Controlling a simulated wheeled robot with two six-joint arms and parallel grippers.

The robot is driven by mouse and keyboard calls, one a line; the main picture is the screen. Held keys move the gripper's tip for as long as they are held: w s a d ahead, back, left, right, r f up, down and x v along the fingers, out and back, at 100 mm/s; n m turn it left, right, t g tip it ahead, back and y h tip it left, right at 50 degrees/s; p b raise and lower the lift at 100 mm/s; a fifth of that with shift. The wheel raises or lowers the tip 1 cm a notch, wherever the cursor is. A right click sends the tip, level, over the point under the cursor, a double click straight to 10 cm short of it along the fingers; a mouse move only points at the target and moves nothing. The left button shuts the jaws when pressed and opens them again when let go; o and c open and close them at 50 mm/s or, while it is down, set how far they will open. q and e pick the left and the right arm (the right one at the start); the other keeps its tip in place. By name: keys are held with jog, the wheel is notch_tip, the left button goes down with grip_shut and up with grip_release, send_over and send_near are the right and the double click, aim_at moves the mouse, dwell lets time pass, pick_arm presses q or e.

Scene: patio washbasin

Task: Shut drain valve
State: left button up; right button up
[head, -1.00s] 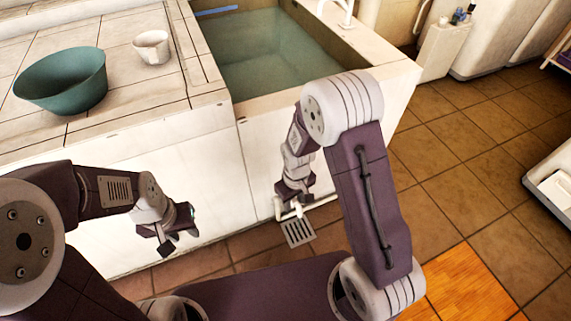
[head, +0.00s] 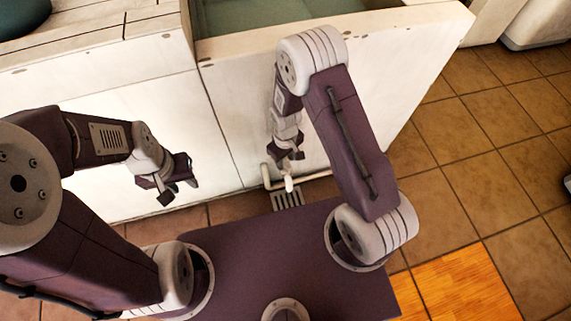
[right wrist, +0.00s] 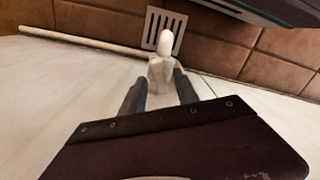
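The drain valve, a small white fitting with a rounded lever (head: 289,184), sits on a pale pipe (head: 265,176) low against the basin's front wall. In the right wrist view the lever (right wrist: 166,43) points away from me, toward the floor grate. My right gripper (head: 289,160) is at the valve, its two dark fingers (right wrist: 160,82) apart with the valve body (right wrist: 161,72) showing between and just beyond their tips. Whether a finger touches it I cannot tell. My left gripper (head: 179,191) is open and empty, in front of the white wall to the left.
A slotted metal grate (head: 287,199) lies on the tiled floor under the valve. The water-filled basin (head: 255,17) is above, and a teal bowl (head: 22,17) is at the upper left.

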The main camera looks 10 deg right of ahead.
jog(key=shift+f, duration=0.65)
grip_shut()
jog(key=m+p, duration=0.1)
jog(key=p, duration=0.1)
jog(key=r+m+p, duration=0.1)
jog(key=m+p, duration=0.1)
jog(key=shift+f+m+p, duration=0.15)
jog(key=shift+m+p, duration=0.5)
jog(key=shift+m, duration=0.05)
jog(key=shift+f+m, duration=0.25)
jog(key=shift+m, duration=0.25)
grip_release()
